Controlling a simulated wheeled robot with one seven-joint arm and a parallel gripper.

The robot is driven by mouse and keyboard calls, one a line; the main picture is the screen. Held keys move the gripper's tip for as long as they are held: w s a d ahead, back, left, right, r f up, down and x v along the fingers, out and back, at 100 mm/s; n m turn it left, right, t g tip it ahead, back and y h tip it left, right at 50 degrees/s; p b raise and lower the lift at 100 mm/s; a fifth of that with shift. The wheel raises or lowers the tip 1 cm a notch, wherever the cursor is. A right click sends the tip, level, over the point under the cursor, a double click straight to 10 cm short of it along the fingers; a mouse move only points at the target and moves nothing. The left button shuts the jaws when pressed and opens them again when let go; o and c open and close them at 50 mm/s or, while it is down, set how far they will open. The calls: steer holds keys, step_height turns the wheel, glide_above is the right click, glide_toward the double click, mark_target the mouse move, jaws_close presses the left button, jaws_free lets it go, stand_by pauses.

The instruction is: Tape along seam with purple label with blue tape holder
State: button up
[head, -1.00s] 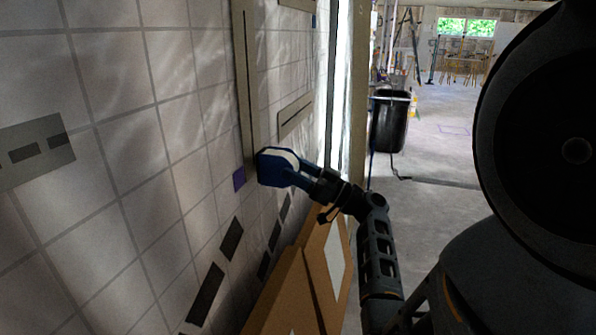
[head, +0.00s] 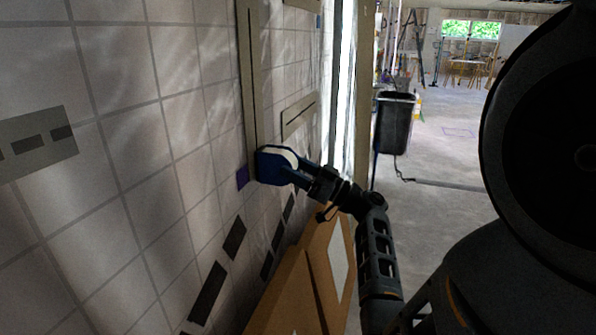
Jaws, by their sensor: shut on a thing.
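The blue tape holder (head: 270,168) with a pale roll of tape is at the lower end of a vertical seam strip (head: 249,75) on the tiled wall. The holder looks to be at or very near the wall; contact cannot be told for sure. The dark seam line runs down the middle of the beige strip, and its lower end is hidden behind the holder.
Another seam strip (head: 299,115) is on the wall at right, and a grey strip with dark dashes (head: 38,142) is at left. Brown boards (head: 312,270) lean below my gripper. A black bin (head: 393,123) stands on the open floor at right.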

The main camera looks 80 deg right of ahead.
steer(key=shift+w, duration=0.2)
steer(key=shift+r, duration=0.1)
steer(key=shift+r, duration=1.75)
steer(key=shift+w+r, duration=0.15)
steer(key=shift+r, duration=2.15)
step_height(320, 180, up, 21)
steer(key=p, duration=0.4)
steer(key=shift+p, duration=0.35)
step_height(320, 180, up, 7)
steer(key=p, duration=0.2)
glide_above(296, 155)
steer(key=shift+w+a+f, duration=0.1)
steer(key=shift+w+f, duration=0.05)
steer(key=shift+f, duration=0.05)
steer(key=shift+w+b, duration=0.1)
steer(key=shift+b, duration=0.2)
